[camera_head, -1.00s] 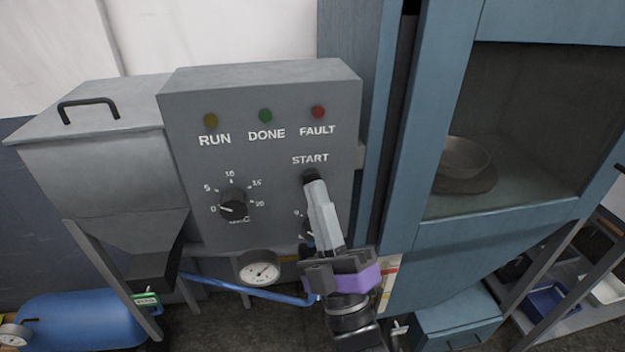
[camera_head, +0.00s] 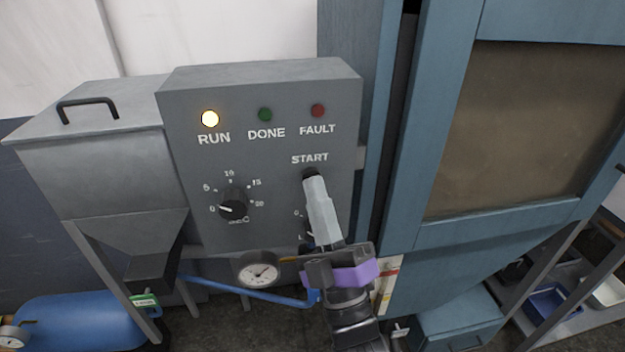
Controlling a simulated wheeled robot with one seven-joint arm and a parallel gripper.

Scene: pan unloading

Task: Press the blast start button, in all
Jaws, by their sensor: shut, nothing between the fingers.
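The START button (camera_head: 309,171) is on the grey control panel (camera_head: 270,200), under the START label. Only its dark top edge shows; my gripper hides the rest. My gripper (camera_head: 312,182) is shut and empty, with its fingertips at the button. I cannot tell whether they touch it. The DONE lamp (camera_head: 265,114) and the FAULT lamp (camera_head: 317,110) are unlit. The blue cabinet's window (camera_head: 515,125) is cloudy brown, and nothing shows through it.
A timer dial (camera_head: 233,204) is at the panel's left. A second dial is mostly hidden behind my gripper. A pressure gauge (camera_head: 260,270) and a blue hose (camera_head: 225,287) are below. A grey hopper (camera_head: 95,150) and a blue tank (camera_head: 75,322) stand left. A shelf with trays (camera_head: 548,302) is at lower right.

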